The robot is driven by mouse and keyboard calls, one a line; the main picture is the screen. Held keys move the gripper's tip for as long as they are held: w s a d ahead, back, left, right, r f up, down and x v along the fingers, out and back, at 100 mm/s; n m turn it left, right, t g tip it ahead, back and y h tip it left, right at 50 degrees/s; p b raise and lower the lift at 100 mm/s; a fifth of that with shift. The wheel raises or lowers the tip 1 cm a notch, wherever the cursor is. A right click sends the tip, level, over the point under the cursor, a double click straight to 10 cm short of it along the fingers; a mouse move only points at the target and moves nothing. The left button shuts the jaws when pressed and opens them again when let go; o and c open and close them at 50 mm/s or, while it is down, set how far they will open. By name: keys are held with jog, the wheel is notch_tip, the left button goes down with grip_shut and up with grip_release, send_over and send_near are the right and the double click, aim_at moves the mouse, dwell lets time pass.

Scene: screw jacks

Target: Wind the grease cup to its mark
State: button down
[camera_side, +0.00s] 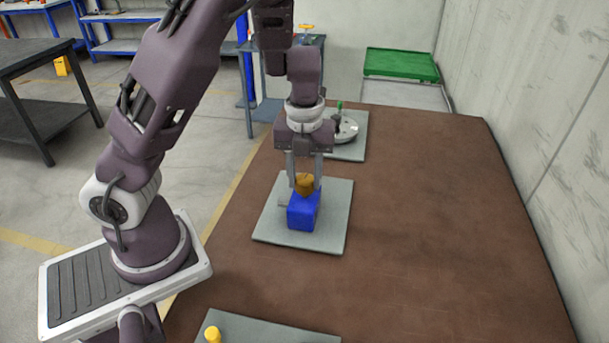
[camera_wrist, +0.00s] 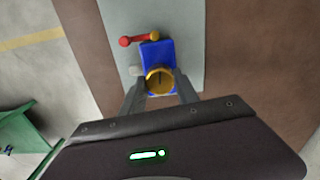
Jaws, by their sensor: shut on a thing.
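The grease cup (camera_side: 304,183) is an orange-brown round cap on top of a blue block (camera_side: 303,211), which stands on a grey plate (camera_side: 335,222). In the wrist view the cap (camera_wrist: 160,80) is seen from above with a dark line across it, and the blue block (camera_wrist: 152,53) shows behind it. My gripper (camera_side: 304,181) points down with its fingers on either side of the cap, shut on it. In the wrist view my gripper's fingers (camera_wrist: 160,94) flank the cap. I cannot make out a separate mark on the block.
A red handle (camera_wrist: 138,39) with an orange knob lies beside the block's far end. A second grey plate (camera_side: 352,148) behind carries a round grey device (camera_side: 344,130) with a green knob. A yellow knob (camera_side: 212,334) stands on a front plate. The brown table (camera_side: 440,220) is clear to the right.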

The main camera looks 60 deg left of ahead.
aim_at(304, 179)
jog(key=c, duration=0.9)
grip_release()
jog(key=shift+r, duration=0.1)
notch_tip(304, 179, up, 7)
jog(key=shift+f, duration=0.1)
jog(key=shift+s, duration=0.1)
